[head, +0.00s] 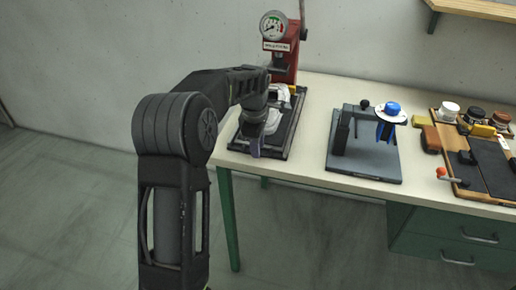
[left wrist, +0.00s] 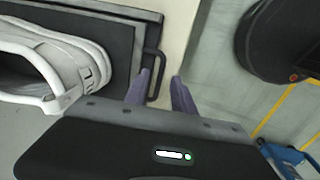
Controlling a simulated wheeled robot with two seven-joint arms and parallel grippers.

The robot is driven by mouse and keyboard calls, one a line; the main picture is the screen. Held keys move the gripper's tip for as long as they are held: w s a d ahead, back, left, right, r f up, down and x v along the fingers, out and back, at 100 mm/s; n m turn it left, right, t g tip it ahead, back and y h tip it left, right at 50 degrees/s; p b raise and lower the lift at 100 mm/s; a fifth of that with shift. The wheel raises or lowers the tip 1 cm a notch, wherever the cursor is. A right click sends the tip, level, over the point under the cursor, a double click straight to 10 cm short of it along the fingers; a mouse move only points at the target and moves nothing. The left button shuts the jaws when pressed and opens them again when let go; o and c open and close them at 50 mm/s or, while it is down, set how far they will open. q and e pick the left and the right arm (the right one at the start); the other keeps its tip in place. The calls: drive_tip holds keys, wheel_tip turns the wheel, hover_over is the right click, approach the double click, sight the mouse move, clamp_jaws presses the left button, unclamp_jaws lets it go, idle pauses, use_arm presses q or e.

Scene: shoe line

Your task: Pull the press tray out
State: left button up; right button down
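The press tray (head: 291,133) is a dark, flat tray at the foot of the red press (head: 281,55), on the left end of the bench. A white shoe (head: 273,121) sits on it, partly hidden by my left arm; the shoe also shows in the left wrist view (left wrist: 60,65). The tray's black handle (left wrist: 159,62) sticks out from its edge. My left gripper (head: 256,148) is at the tray's near edge. Its purple fingers (left wrist: 161,76) are apart, with the handle bar appearing between them; contact cannot be told. My right gripper is not in view.
Farther right is a wooden board (head: 461,137) with pots and tools. Open floor (head: 95,215) lies in front and left.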

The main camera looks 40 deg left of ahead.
use_arm(q)
drive_tip(key=shift+w+f, duration=0.15)
drive_tip(key=shift+f, duration=0.75)
drive_tip(key=shift+c, duration=0.4)
clamp_jaws()
idle(0.4)
